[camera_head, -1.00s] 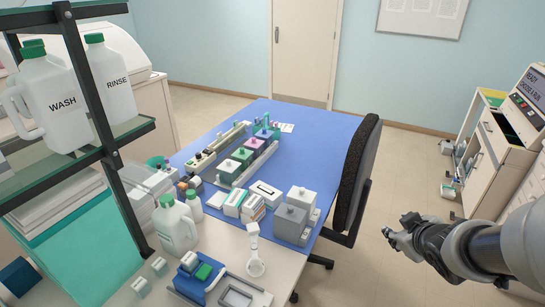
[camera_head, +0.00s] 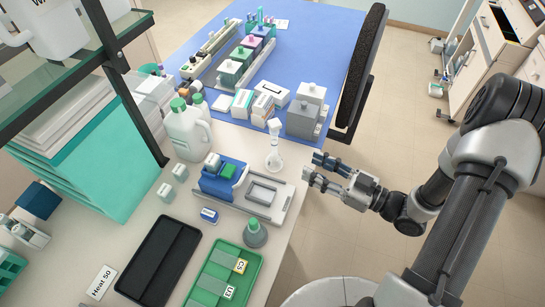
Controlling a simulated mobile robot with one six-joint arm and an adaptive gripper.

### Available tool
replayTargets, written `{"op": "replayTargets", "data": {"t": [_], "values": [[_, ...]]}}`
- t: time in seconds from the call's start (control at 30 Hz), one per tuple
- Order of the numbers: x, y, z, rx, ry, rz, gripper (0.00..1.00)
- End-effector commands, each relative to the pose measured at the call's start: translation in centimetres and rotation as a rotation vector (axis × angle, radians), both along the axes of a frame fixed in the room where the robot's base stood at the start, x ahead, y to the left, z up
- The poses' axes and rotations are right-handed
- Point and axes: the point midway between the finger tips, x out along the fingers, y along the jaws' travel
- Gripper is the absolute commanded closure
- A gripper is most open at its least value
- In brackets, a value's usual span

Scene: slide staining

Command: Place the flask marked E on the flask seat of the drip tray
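Two flask-like vessels stand on the bench. One is a clear-white flask with a white top (camera_head: 274,152); the other is a grey conical flask with a green cap (camera_head: 254,234). I cannot read a letter E on either. A light grey tray with a recessed frame (camera_head: 284,207) lies between them, with a blue block on its left; it may be the drip tray, and I cannot make out its flask seat clearly. My gripper (camera_head: 314,171) is open and empty, right of the white-topped flask and the tray, its fingers pointing left and apart from both.
A white jug (camera_head: 187,133) stands behind the blue block. A green tray with labelled cards (camera_head: 206,295) and a black tray (camera_head: 158,262) lie in front. Grey boxes (camera_head: 305,112) and a chair (camera_head: 359,70) are beyond. A shelf post (camera_head: 134,85) rises at left.

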Motion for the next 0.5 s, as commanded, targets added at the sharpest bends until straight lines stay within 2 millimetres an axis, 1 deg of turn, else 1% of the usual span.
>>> {"op": "replayTargets", "data": {"t": [0.03,0.1,0.3,0.4,0.5], "values": [[0.5,1.2,-0.2,-0.001,-0.002,0.008,0.61],[1.4,2.6,-0.2,-0.002,-0.002,0.008,0.61],[3.5,5.9,-0.2,-0.002,-0.002,0.005,0.61],[4.1,6.8,-0.1,-0.003,-0.001,0.002,0.61],[4.4,7.2,-0.1,-0.002,0.000,0.000,0.61]]}}
